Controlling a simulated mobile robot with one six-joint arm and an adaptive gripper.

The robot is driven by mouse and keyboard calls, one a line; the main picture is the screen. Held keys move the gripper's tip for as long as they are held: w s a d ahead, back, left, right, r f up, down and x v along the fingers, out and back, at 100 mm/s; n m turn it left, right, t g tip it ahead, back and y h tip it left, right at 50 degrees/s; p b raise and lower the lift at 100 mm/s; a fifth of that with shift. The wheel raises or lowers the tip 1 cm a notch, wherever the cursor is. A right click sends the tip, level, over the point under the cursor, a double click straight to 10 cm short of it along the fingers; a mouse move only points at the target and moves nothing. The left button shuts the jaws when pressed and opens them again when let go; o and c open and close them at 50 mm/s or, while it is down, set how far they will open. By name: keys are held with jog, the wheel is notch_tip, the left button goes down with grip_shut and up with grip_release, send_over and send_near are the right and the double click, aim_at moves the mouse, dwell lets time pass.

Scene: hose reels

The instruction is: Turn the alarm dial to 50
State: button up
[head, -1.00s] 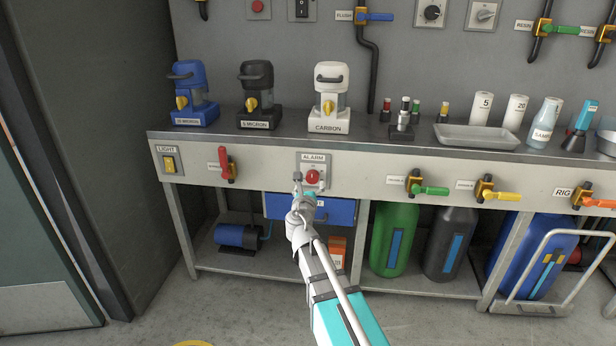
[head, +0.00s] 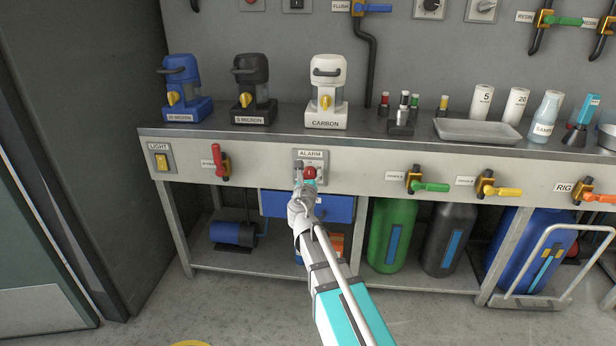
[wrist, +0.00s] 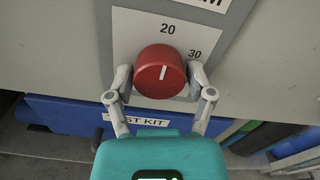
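The alarm dial is a red round knob with a white pointer line. In the wrist view the dial (wrist: 160,72) sits on a pale scale plate (wrist: 126,30) marked 20 and 30. Its pointer line points nearly straight up, close to the 20. The 50 mark is not in view. My gripper (wrist: 160,76) has one finger at each side of the dial, very close to its rim; firm contact is not clear. In the head view the dial (head: 310,173) shows under the ALARM label, partly hidden by my gripper (head: 302,178).
A blue drawer labelled TEST KIT (wrist: 70,114) lies just below the dial. A red-handled valve (head: 220,162) and a light switch (head: 161,161) are to the left. Green (head: 430,187) and yellow (head: 503,195) valve handles are to the right. The bench edge runs above.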

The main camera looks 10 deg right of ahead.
jog(key=c, duration=0.4)
jog(key=shift+a, duration=0.45)
jog(key=shift+c, duration=1)
jog(key=shift+d, duration=0.35)
